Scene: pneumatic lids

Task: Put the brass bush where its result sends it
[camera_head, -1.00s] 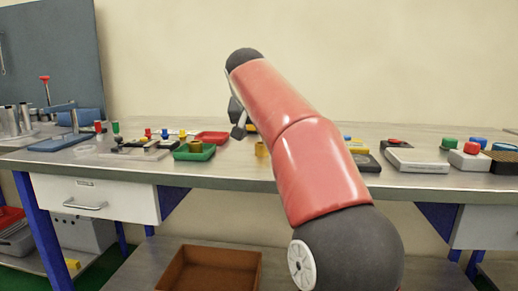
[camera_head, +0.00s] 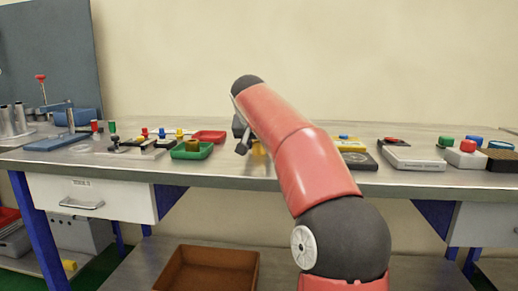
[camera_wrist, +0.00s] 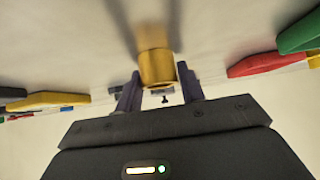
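A brass bush (camera_wrist: 156,67) stands on the bench in the wrist view. It also shows in the head view (camera_head: 258,148), partly hidden by my arm. My gripper (camera_wrist: 159,88) is open, with its two dark fingers apart and the bush at or just beyond the fingertips, roughly centred. In the head view my gripper (camera_head: 241,138) is low over the bench, mostly hidden behind my arm. A green tray (camera_head: 206,153) left of it holds another brass-coloured piece (camera_head: 193,145). A red tray (camera_head: 209,136) lies behind the green one.
Left of the trays is a fixture with red, blue and yellow knobs (camera_head: 162,133). Right of my arm are a dark flat box (camera_head: 358,161), a white device (camera_head: 412,160) and a unit with a red button (camera_head: 467,147). A brown bin (camera_head: 208,270) sits below the bench.

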